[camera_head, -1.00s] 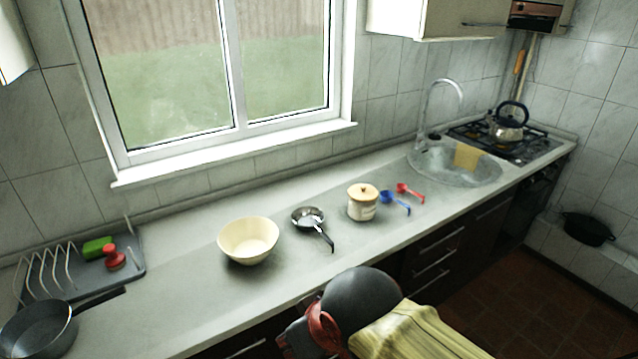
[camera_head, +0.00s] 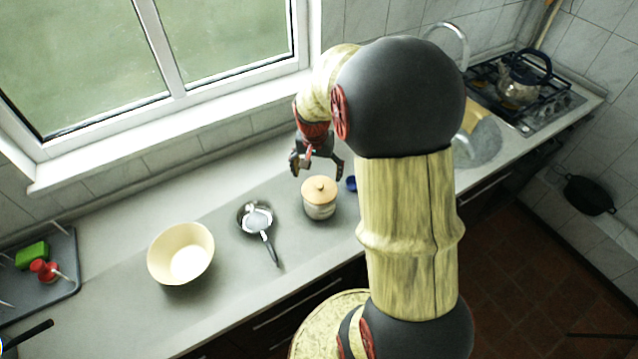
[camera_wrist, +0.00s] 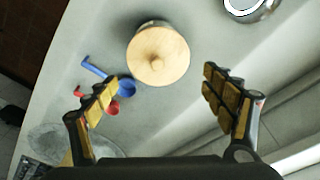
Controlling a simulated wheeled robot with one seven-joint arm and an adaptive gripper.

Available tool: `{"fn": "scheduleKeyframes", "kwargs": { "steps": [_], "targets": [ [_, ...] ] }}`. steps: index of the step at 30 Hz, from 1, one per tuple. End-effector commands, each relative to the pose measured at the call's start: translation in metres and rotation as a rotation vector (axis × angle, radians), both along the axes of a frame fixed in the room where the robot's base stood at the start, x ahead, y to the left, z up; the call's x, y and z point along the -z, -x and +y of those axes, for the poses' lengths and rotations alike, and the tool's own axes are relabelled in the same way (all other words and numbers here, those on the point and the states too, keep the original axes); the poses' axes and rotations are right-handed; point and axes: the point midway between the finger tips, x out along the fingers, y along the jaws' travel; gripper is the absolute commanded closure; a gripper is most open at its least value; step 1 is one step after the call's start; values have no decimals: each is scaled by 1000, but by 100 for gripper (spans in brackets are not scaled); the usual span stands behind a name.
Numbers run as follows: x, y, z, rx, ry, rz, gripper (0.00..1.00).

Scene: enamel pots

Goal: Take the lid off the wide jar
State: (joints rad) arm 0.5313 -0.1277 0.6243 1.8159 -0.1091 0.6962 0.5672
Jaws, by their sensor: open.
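The lid has a small round knob. In the wrist view the lid (camera_wrist: 160,58) is seen from above and hides most of the jar. My gripper (camera_head: 316,170) is open and empty, above and just behind the jar in the head view. In the wrist view its two fingers (camera_wrist: 162,92) are spread wide, with the lid ahead of them, and do not touch it.
A small steel pan (camera_head: 257,220) and a cream bowl (camera_head: 181,254) stand left of the jar. Blue (camera_wrist: 125,87) and red (camera_wrist: 112,107) measuring spoons lie beside the jar. The window wall is behind; the counter front is bare.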

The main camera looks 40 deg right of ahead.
Motion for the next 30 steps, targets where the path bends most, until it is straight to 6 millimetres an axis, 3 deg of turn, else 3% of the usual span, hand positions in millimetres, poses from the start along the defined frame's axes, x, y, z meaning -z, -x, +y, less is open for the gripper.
{"fn": "scheduleKeyframes", "kwargs": {
  "steps": [7, 13, 21, 30],
  "targets": [
    [27, 0, -5, 12, -3, 5, 0],
    [42, -1, -6, 9, -2, 4, 0],
    [78, -2, -8, 9, -2, 4, 0],
    [80, -3, -9, 8, -1, 3, 3]
  ]
}}
